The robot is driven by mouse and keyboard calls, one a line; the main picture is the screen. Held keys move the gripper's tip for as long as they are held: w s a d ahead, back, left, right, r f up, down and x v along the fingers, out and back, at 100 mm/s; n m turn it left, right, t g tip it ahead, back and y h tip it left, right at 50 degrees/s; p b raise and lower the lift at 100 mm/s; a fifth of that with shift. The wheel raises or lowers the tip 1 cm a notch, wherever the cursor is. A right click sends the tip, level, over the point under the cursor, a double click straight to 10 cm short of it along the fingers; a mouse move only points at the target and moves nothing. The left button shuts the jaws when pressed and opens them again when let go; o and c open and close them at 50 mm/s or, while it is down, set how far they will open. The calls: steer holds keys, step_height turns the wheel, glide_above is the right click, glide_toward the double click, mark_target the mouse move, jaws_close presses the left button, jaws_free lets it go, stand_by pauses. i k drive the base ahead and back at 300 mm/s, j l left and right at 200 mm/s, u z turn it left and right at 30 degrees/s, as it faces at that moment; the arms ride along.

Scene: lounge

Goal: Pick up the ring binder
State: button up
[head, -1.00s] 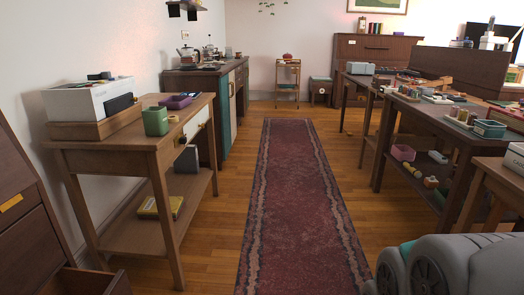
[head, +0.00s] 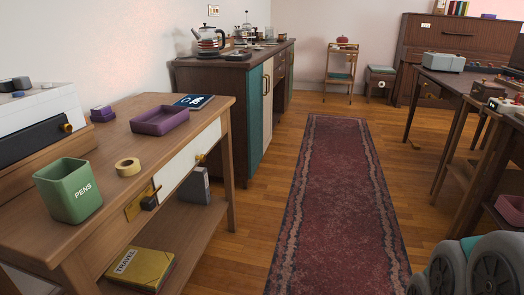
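A dark grey upright thing (head: 195,186), which looks like the ring binder, stands on the lower shelf of the wooden side table at left. Its upper part is in the shadow of the tabletop, and the table's front edge and drawer are just above it. My gripper is not in view. Only grey rounded parts of my own arm with a teal piece show at the bottom right, well apart from the binder.
The wooden side table (head: 110,215) holds a green pen cup (head: 68,190), a tape roll (head: 128,167), a purple tray (head: 160,120) and a dark blue booklet (head: 193,101). A yellow travel book (head: 140,268) lies on its lower shelf. The red runner rug (head: 335,200) is clear.

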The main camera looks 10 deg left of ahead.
mark_target(195, 188)
steer(key=i, duration=2.05)
steer(key=i+u, duration=0.3)
steer(key=i+l+u, duration=0.3)
steer(key=i, duration=0.2)
steer(key=i+l+u, duration=0.2)
steer(key=i+u, duration=0.15)
steer(key=u, duration=3.1)
